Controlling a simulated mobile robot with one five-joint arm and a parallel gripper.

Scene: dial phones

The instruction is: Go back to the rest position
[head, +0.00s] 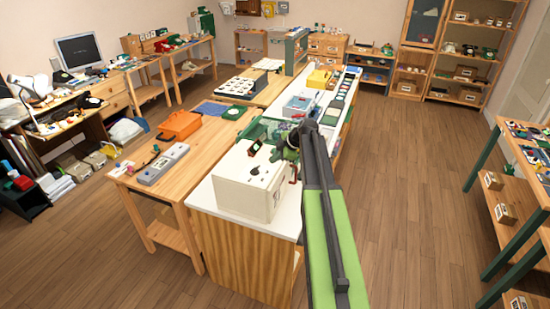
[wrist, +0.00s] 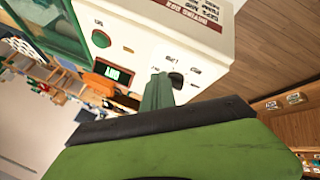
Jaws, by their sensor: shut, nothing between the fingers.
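My gripper (wrist: 157,88) is shut and empty in the wrist view. Its green fingertips are close to a small dark knob (wrist: 176,80) on the face of a cream-white box (wrist: 145,45); I cannot tell if they touch. The box also has a round green button (wrist: 101,38), a lit green display (wrist: 112,70) and a small red light. In the head view my green and dark arm reaches forward over the bench, beside the box (head: 243,190). The fingers cannot be made out clearly there.
The box stands at the near end of a white-topped bench (head: 205,197), among green equipment and trays. A wooden table (head: 130,182) with a grey device (head: 165,164) and an orange case (head: 180,125) adjoins it on the left. Wooden floor (head: 415,190) lies clear to the right, up to shelving.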

